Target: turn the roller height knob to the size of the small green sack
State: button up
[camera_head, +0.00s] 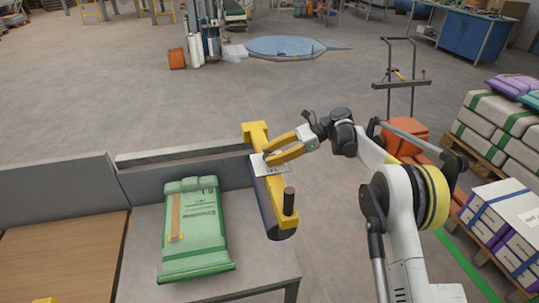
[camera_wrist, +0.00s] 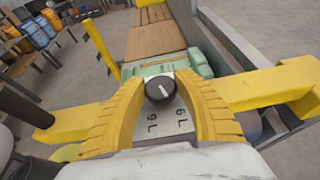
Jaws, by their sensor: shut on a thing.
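The roller height knob (camera_wrist: 160,86) is round and dark with a white pointer line. It sits on a pale plate (camera_wrist: 172,122) with printed numbers that I cannot read surely from this angle. My gripper (camera_wrist: 160,79) has its two yellow fingers on either side of the knob, shut on it. In the head view my gripper (camera_head: 267,152) reaches the plate (camera_head: 270,166) on the yellow beam (camera_head: 258,140), and the knob is hidden. The green sack (camera_head: 206,240) lies flat on the table left of the beam; its edge also shows in the wrist view (camera_wrist: 168,66).
A tan strip (camera_head: 175,217) lies on the sack. A grey wall (camera_head: 60,185) runs behind the table. Stacked sacks on a pallet (camera_head: 493,122) stand at the right.

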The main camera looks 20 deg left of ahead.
jog(key=shift+f+n+g+h+b, duration=0.15)
jog(key=shift+n+g+h+b, duration=0.3)
jog(key=shift+n+g, duration=0.2)
jog(key=shift+n+g+h, duration=0.35)
jog(key=shift+n, duration=0.1)
jog(key=o, duration=1.1)
jog(key=shift+r+m, duration=0.25)
jog(key=shift+m, duration=0.05)
